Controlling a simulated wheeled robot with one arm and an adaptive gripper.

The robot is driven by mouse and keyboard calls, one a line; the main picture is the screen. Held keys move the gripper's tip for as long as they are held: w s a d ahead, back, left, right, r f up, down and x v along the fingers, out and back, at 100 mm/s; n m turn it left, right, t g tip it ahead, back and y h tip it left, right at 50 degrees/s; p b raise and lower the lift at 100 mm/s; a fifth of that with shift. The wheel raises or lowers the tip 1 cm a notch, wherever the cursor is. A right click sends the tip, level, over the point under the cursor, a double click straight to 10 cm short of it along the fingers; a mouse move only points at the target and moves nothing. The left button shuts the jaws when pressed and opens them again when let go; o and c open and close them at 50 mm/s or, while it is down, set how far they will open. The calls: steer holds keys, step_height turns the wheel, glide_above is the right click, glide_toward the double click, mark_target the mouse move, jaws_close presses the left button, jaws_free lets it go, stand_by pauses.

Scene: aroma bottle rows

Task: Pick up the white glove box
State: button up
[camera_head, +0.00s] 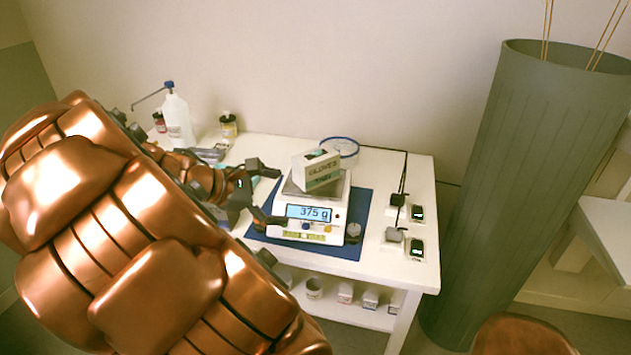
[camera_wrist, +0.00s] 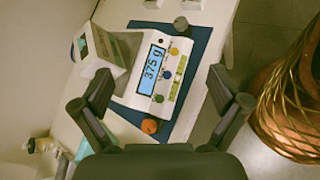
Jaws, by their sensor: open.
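The white glove box (camera_head: 318,170) has a teal band and the word GLOVES on it. It sits tilted on the pan of a white scale (camera_head: 321,232) that reads 375 g. In the wrist view the glove box (camera_wrist: 101,48) is at the upper left, beyond the left finger. My gripper (camera_head: 262,192) is open and empty, just left of the scale and the box. In the wrist view my gripper (camera_wrist: 172,92) has its fingers spread, with the scale (camera_wrist: 148,72) beyond and between them. The box is not between the fingers.
The scale stands on a blue mat (camera_head: 363,210) on a white table (camera_head: 420,185). A white bottle (camera_head: 178,122) and a brown bottle (camera_head: 228,125) stand at the back left. A round clear dish (camera_head: 341,148) is behind the box. Small dark devices (camera_head: 417,213) stand at right. A tall green planter (camera_head: 500,170) is beside the table.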

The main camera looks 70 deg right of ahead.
steer(key=w+d+f+n+g+h+b, duration=0.2)
steer(key=d+n+h+b, duration=0.15)
steer(key=d, duration=0.65)
steer(key=n+h+b, duration=0.2)
steer(key=n+b, duration=0.1)
steer(key=n, duration=0.1)
glide_toward(313, 156)
steer(key=shift+s+d+f, duration=0.35)
steer(key=shift+s+d, duration=0.45)
steer(key=shift+s, duration=0.05)
steer(key=shift+w+x, duration=0.15)
steer(key=shift+x, duration=1.8)
steer(key=shift+w+x, duration=0.1)
steer(key=shift+x, duration=1.9)
steer(key=shift+d, duration=0.1)
steer(key=shift+c, duration=0.4)
